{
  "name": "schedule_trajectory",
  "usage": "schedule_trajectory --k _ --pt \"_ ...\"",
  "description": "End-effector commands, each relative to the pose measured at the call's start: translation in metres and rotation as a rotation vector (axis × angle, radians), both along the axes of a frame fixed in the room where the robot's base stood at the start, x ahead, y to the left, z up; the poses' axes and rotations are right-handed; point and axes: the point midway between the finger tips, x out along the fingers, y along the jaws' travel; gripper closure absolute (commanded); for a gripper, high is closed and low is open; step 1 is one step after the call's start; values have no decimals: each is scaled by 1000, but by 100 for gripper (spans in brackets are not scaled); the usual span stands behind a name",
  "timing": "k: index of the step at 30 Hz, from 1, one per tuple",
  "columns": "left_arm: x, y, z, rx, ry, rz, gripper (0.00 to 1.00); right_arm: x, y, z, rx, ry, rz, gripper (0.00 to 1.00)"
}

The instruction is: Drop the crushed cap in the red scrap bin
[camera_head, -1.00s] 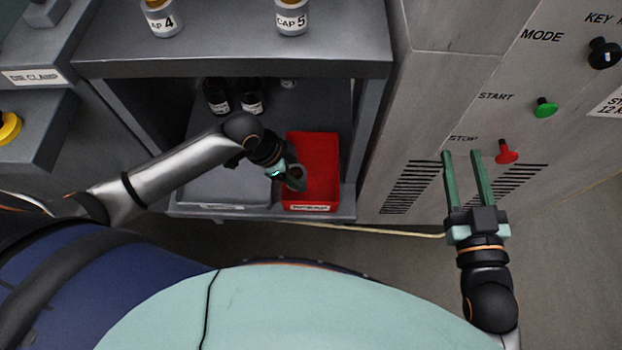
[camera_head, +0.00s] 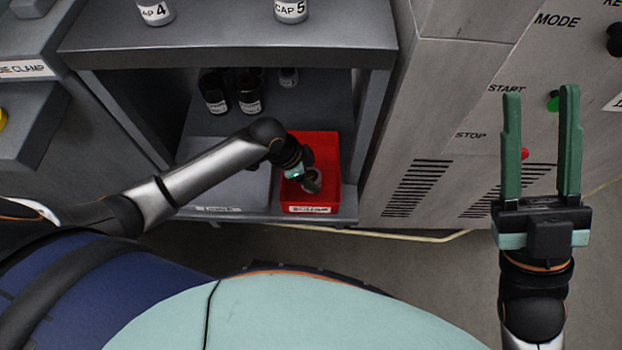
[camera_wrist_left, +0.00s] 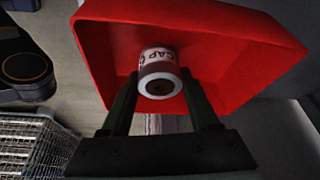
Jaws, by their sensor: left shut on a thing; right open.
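The red scrap bin (camera_head: 318,208) stands on the lower shelf of the grey bench, with a label on its front. In the left wrist view the bin (camera_wrist_left: 240,45) fills the upper part, its inside facing the camera. My left gripper (camera_head: 311,184) is over the bin. It is shut on a small cap (camera_wrist_left: 160,72) with a white "CAP" label and a pale ring around a dark hole. The gripper's fingers (camera_wrist_left: 162,105) are on either side of the cap. The bin's floor under the cap is partly hidden. My right gripper (camera_head: 541,145) is open and empty in front of the machine panel.
A grey tray (camera_head: 225,195) lies left of the bin. Dark bottles (camera_head: 232,92) stand behind on the shelf. Labelled cap containers (camera_head: 290,10) stand on the bench top above. The machine panel (camera_head: 450,110) with buttons is to the right.

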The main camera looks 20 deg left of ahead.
Motion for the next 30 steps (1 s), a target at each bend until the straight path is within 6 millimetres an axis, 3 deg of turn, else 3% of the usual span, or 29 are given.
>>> schedule_trajectory --k 2,4,18,19,26,30 --pt "1 -1 -6 -2 -2 0 100 -9 1 6 -2 -53 12 55" --pt "0 0 -17 -2 -2 0 100 -7 2 -3 3 -39 17 55" --pt "1 0 -21 -2 -3 -1 100 -6 2 -4 7 -31 20 55" --pt "0 0 -21 0 -2 -1 35 -6 2 -3 7 -31 20 55" --pt "0 0 -21 0 -2 -1 9 -6 2 -3 7 -30 20 55" --pt "0 0 -21 0 -1 0 9 -6 2 -3 7 -30 20 55"
